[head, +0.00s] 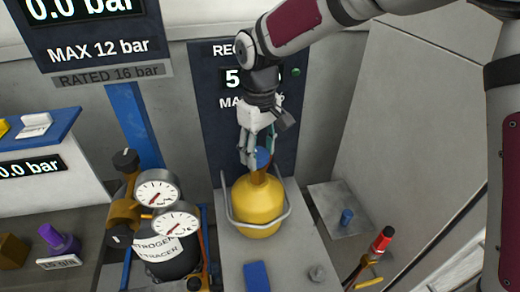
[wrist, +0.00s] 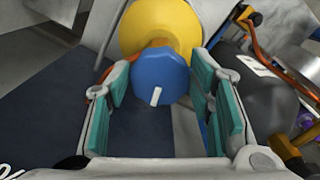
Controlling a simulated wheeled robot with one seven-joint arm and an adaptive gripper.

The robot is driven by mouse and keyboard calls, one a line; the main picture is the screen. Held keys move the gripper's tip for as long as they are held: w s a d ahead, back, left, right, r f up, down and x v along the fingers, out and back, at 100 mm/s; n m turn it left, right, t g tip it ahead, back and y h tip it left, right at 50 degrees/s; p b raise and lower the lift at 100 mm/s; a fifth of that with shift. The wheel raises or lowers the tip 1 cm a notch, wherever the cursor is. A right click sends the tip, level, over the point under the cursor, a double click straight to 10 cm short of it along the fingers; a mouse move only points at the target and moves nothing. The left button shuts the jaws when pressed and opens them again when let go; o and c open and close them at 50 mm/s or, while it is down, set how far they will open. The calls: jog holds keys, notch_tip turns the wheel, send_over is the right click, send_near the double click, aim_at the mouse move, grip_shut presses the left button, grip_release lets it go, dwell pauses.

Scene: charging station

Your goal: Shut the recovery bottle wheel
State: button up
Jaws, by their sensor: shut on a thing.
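The yellow recovery bottle (head: 259,207) stands upright on a grey platform inside a metal hoop. Its blue wheel (head: 263,157) is on top, partly hidden by my gripper (head: 258,155) in the head view. In the wrist view the blue wheel (wrist: 161,75), with a white mark on its face, lies between the teal finger pads of my gripper (wrist: 160,88). The yellow bottle (wrist: 160,27) shows behind it. My gripper comes from above and is shut on the wheel.
A black nitrogen tracer cylinder (head: 176,250) with two gauges stands to the left. A blue block (head: 256,276) lies in front of the bottle. A dark display panel (head: 232,130) stands behind.

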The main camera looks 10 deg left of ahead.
aim_at(259, 155)
jog(key=shift+a+m, duration=0.1)
jog(key=shift+m, duration=1.4)
jog(key=o, duration=1.2)
jog(key=shift+c, duration=0.2)
notch_tip(259, 155, up, 12)
